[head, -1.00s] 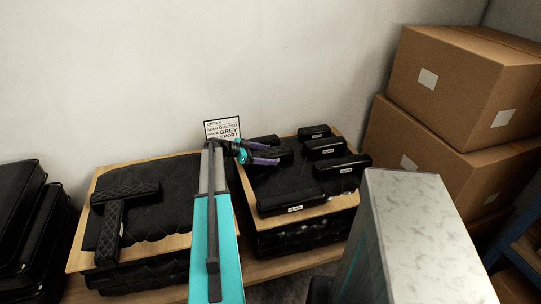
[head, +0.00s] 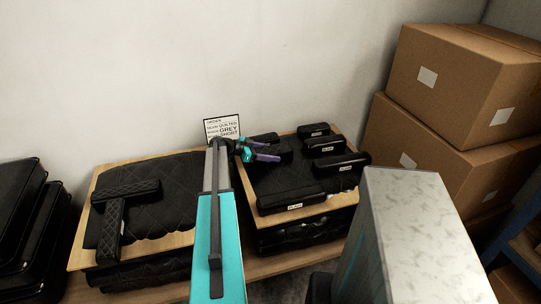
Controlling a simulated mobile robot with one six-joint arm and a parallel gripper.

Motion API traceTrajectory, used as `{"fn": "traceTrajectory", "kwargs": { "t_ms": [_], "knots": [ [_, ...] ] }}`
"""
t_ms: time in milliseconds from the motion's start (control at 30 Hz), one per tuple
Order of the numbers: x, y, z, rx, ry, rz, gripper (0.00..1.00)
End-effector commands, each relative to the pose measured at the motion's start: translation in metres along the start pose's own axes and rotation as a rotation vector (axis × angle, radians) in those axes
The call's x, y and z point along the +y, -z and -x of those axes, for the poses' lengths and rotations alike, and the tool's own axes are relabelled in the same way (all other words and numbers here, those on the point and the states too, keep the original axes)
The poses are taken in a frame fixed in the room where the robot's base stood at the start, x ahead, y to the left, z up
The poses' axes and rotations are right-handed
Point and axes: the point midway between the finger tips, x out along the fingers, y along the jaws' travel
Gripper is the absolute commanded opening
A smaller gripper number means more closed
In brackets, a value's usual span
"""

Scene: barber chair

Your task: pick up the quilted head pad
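A quilted black pad (head: 126,190) lies across another quilted pad (head: 109,232) on the left stack, in a T shape. On the right stack lie several small black pads, some with white labels: one at the back (head: 314,130), one below it (head: 323,146), one at the right (head: 342,166) and one at the front (head: 291,201). Another dark pad (head: 263,138) is partly behind my gripper (head: 272,152). My gripper has purple fingers, apart and pointing right, over the back left of the right stack. Dark pad surface shows around the fingers; contact is unclear.
A sign (head: 222,129) reading "quilted", "grey" and "short" stands against the wall behind. Cardboard boxes (head: 455,85) are stacked at the right. Black cases (head: 18,215) stand at the far left. My arm covers the gap between the stacks.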

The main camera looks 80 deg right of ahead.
Motion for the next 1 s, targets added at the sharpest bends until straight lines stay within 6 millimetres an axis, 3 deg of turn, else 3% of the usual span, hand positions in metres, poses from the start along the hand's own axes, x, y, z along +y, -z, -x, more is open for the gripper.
{"fn": "traceTrajectory", "kwargs": {
  "t_ms": [33, 100, 567, 867, 1000],
  "knots": [
    [0.0, 0.0, 0.0, 0.0, 0.0, 0.0, 0.38],
    [0.0, 0.001, 0.0, 0.001, 0.0, 0.0, 0.28],
    [0.0, 0.006, 0.003, 0.001, 0.001, -0.001, 0.28],
    [0.001, 0.032, 0.013, 0.002, 0.001, -0.002, 0.28],
    [0.018, 0.03, 0.021, 0.001, 0.001, 0.0, 0.28]
  ]
}}
